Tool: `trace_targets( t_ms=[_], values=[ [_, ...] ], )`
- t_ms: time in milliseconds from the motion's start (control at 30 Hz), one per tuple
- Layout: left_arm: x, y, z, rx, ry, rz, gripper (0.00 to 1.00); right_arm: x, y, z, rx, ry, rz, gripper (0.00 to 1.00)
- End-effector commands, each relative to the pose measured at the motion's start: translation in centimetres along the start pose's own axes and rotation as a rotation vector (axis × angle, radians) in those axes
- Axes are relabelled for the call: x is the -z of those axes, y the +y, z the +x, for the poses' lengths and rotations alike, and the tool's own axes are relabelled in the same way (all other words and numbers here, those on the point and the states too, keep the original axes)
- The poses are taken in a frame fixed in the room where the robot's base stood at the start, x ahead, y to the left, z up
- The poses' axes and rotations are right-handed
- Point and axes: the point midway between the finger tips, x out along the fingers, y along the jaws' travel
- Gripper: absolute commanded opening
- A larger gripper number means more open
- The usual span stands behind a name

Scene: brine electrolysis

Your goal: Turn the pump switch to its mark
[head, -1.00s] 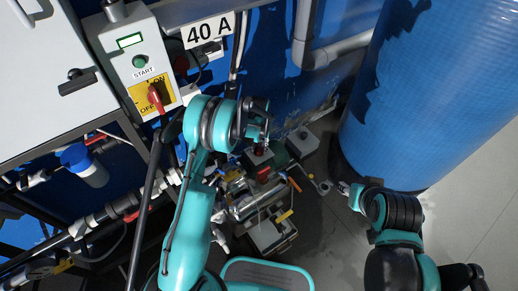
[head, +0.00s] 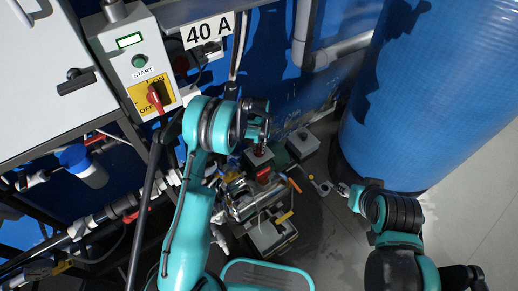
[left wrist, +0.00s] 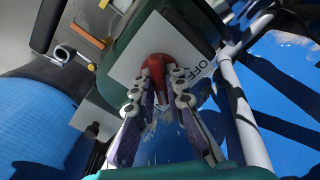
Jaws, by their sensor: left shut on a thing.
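The pump switch shows in the left wrist view as a red knob (left wrist: 155,68) on a white plate (left wrist: 130,62) with "OFF" lettering at its right. The plate sits on a dark green rounded body (left wrist: 118,50). My left gripper (left wrist: 164,82) is shut on the red knob, with one finger on each side. In the head view my left gripper (head: 259,128) is low beside the blue wall, and its fingertips are hard to make out. My right gripper (head: 343,188) is near the foot of the blue tank, apart from the switch; its fingers are too small to read.
A control box (head: 136,62) with a START button and a red handle (head: 156,96) on a yellow ON/OFF plate stands at upper left. A "40 A" sign (head: 209,30) is beside it. A large blue tank (head: 440,90) fills the right.

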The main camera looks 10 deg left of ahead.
Motion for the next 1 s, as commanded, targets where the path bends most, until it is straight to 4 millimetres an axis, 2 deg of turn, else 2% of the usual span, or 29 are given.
trace_targets(
  t_ms=[1000],
  values=[
    [0.1,0.0,0.1,0.000,0.001,-0.941,0.00,-1.4,0.0,2.0,0.000,0.000,0.000,0.40]
  ],
)
